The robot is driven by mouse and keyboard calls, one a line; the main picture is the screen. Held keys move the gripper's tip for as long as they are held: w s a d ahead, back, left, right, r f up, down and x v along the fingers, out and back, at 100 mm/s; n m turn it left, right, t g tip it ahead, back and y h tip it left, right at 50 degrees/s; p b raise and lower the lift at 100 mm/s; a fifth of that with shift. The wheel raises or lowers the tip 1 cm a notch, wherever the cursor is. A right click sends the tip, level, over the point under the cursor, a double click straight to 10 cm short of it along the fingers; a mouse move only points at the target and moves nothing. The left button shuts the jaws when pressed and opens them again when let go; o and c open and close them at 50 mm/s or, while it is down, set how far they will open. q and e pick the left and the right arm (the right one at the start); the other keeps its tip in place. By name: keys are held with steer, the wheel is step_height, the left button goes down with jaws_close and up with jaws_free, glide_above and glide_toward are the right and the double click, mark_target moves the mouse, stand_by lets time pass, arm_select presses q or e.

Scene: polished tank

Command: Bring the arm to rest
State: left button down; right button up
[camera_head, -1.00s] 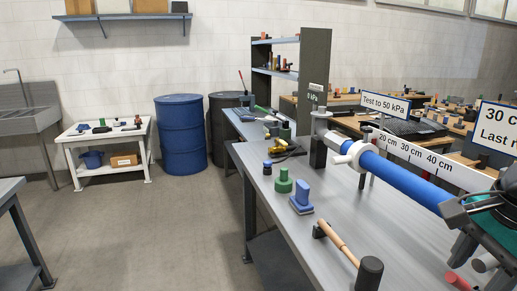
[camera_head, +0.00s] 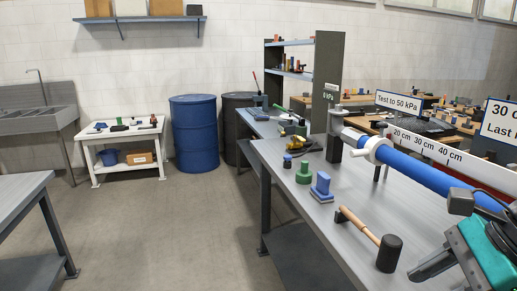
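A teal and dark grey part (camera_head: 487,255), which looks like part of my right arm, is at the bottom right of the head view, over the near end of the workbench (camera_head: 345,245). Dark pieces jut from it to the left and up. I cannot tell whether its gripper is open or shut, and nothing is clearly held. It hides part of the bench and stands close to the blue tube (camera_head: 425,174); contact cannot be judged. My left gripper is not in view.
A mallet (camera_head: 389,253), a blue block tool (camera_head: 321,187) and a green knob (camera_head: 303,173) stand on the bench. A scale strip (camera_head: 450,155) runs behind the tube. Blue (camera_head: 195,135) and dark drums stand further back. The floor left of the bench is clear.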

steer(key=w+a+r+m+t+y, duration=0.2)
steer(key=w+r+m+t+y, duration=0.3)
steer(key=m+t, duration=0.85)
steer(key=d+f+m+h, duration=0.4)
steer(key=f+m+h, duration=0.15)
steer(key=m, duration=0.55)
steer(key=d+f+m+h, duration=0.4)
steer(key=d+m+h, duration=0.15)
steer(key=m, duration=0.65)
steer(key=s+a+f+m+g+h, duration=0.25)
steer(key=s+f+m+g, duration=0.4)
steer(key=f+m, duration=0.35)
steer(key=s+a+f+m+g+y, duration=0.35)
steer(key=s+a+f+g, duration=0.25)
steer(key=s+a+f, duration=0.4)
steer(key=w+a+f+t+y, duration=0.1)
steer(key=w+f+t, duration=0.5)
steer(key=f+t, duration=0.1)
steer(key=shift+w+a+f, duration=0.15)
steer(key=shift+w, duration=0.2)
